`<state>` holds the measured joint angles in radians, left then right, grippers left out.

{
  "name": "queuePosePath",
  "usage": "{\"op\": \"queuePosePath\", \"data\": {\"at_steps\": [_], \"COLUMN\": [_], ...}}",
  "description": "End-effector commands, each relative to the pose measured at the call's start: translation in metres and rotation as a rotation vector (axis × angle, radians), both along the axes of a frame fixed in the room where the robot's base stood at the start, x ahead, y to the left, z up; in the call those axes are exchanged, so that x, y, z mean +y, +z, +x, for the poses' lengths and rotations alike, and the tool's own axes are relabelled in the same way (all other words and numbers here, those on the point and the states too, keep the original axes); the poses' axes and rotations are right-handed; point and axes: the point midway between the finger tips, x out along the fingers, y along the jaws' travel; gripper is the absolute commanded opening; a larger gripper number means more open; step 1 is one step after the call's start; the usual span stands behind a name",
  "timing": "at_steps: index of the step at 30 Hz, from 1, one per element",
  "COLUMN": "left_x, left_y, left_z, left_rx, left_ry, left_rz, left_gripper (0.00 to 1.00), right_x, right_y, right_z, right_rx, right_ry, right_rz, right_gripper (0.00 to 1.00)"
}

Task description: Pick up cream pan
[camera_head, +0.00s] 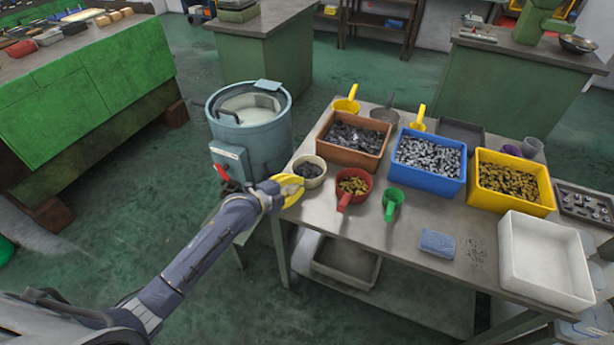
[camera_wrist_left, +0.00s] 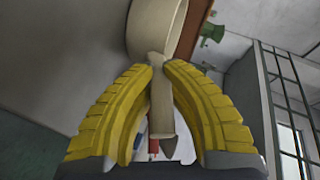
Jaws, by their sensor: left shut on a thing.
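The cream pan (camera_head: 310,170) stands at the left end of the table and holds dark small parts. Its cream wall also shows at the top of the left wrist view (camera_wrist_left: 152,28). My left gripper (camera_head: 293,186) has yellow fingers and is shut on the pan's handle. In the left wrist view the handle (camera_wrist_left: 161,110) runs between the two fingertips. The fingers hide most of the handle in the head view. I cannot tell whether the pan still touches the table. My right gripper is not in view.
A red pan (camera_head: 345,199) and a green scoop (camera_head: 390,212) stand just right of the cream pan. Brown (camera_head: 368,158), blue (camera_head: 402,178) and yellow (camera_head: 483,205) bins stand behind. A blue-grey drum machine (camera_head: 274,152) is close on the left. A white tray (camera_head: 512,290) is at right.

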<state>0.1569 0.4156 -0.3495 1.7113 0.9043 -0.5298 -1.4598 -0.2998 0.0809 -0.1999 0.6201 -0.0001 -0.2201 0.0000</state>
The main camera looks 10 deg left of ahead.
Motion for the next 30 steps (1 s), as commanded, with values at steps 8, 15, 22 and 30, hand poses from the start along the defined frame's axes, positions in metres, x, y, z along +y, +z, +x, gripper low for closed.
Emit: {"op": "queuePosePath", "data": {"at_steps": [8, 15, 22, 30], "left_x": [0.000, 0.000, 0.000, 0.000], "left_y": [0.002, 0.010, 0.048, 0.113], "left_z": [0.000, 0.001, 0.001, 0.001], "left_rx": [-0.003, -0.005, -0.008, -0.009], "left_ry": [0.000, -0.001, -0.002, -0.002], "left_rz": [-0.002, -0.002, 0.002, 0.001], "left_gripper": [0.00, 0.00, 0.00, 0.00], "right_x": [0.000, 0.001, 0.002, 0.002], "right_y": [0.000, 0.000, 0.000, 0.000], "right_z": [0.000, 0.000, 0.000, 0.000], "right_rx": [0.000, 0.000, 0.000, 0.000], "right_ry": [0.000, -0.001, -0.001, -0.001], "right_rz": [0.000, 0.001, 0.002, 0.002], "right_gripper": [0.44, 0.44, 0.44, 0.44]}}
